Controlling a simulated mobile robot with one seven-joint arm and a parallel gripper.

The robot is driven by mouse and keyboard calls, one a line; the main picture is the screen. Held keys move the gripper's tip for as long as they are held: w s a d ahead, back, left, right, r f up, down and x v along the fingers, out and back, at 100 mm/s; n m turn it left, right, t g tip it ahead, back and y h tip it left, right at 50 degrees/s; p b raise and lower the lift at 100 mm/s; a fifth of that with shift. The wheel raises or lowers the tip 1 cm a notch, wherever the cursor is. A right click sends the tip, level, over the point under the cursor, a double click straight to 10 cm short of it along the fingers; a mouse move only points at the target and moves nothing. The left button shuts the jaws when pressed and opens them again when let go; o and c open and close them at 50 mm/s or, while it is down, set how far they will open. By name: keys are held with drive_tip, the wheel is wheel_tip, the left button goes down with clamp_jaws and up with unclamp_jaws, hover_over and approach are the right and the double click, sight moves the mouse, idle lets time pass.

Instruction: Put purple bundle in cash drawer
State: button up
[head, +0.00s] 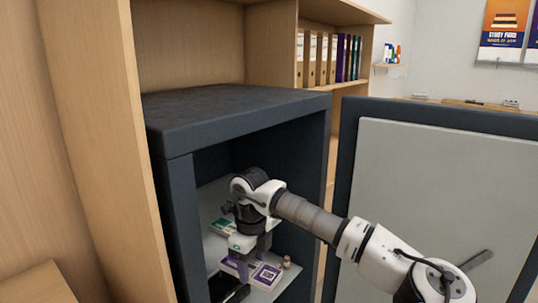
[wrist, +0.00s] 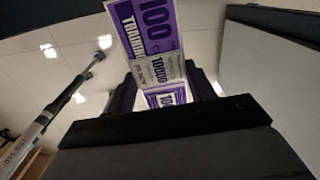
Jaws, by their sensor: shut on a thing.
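The purple bundle (head: 268,276), with a pale band across its middle, is low inside the open safe in the head view. In the wrist view the purple bundle (wrist: 146,28) runs between the fingers, with "100" and "TRAINING" printed on it. My gripper (head: 254,256) points down and is shut on it; it also shows in the wrist view (wrist: 162,90). I cannot tell whether the bundle touches the shelf. The cash drawer is not in view.
The dark safe (head: 240,103) surrounds my gripper, its door (head: 440,195) open at right. A green bundle (head: 222,226) lies behind the gripper on the pale shelf. A small tan object (head: 287,262) stands right of the purple bundle, and a black item (head: 228,290) lies front left.

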drive_tip(key=s+d+f+n, duration=0.1)
drive_tip(key=d+f+n, duration=0.1)
drive_tip(key=f+n, duration=1)
drive_tip(key=s+d+f+n, duration=0.2)
drive_tip(key=f+n, duration=1)
drive_tip(key=f, duration=1.3)
drive_tip(key=shift+f, duration=0.15)
drive_tip(key=shift+s, duration=0.2)
